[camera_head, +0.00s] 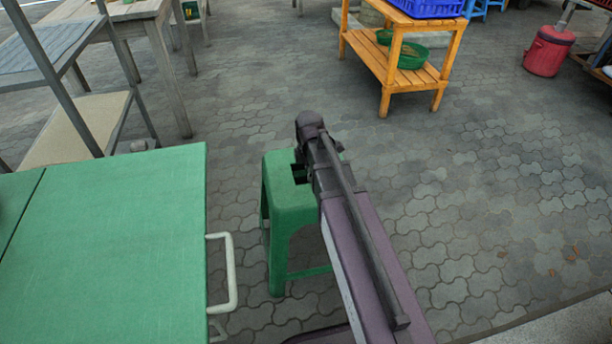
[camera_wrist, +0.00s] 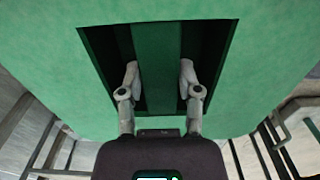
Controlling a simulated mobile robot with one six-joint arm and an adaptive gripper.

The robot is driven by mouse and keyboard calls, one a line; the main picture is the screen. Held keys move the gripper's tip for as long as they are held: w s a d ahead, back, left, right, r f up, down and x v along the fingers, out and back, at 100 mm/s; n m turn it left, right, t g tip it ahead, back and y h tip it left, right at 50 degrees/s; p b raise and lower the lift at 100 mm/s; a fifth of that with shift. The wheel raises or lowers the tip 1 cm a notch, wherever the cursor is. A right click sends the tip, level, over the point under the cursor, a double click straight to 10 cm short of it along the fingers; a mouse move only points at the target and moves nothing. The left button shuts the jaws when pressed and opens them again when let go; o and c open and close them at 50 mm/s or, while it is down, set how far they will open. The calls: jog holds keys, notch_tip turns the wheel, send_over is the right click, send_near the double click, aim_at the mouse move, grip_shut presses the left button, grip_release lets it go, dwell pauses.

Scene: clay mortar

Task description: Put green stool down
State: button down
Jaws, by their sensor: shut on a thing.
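The green stool (camera_head: 289,204) is upright in the middle of the head view, right of a green table. Its legs reach down to the paving or very close to it; I cannot tell whether they touch. My gripper (camera_wrist: 159,80) is shut on the bar between the two openings in the stool's seat (camera_wrist: 60,75), one finger on each side, as the wrist view shows. In the head view my arm covers the right part of the stool, and the fingers are hidden.
A green table (camera_head: 110,250) with a pale metal handle (camera_head: 232,272) stands close at the left. An orange wooden shelf (camera_head: 400,60) holds a blue crate (camera_head: 430,7) and a green basin (camera_head: 412,56). A red bucket (camera_head: 548,52) stands at the far right. Paving (camera_head: 500,190) on the right is clear.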

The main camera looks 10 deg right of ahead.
jog(key=shift+w+f, duration=0.1)
jog(key=shift+w, duration=1.45)
jog(key=shift+f, duration=0.1)
jog(key=shift+f+b, duration=1.7)
jog(key=shift+b, duration=0.15)
jog(key=shift+f, duration=0.15)
jog(key=shift+c, duration=1.5)
grip_release()
jog(key=shift+r, duration=0.25)
notch_tip(320, 180, up, 12)
jog(key=p, duration=1.2)
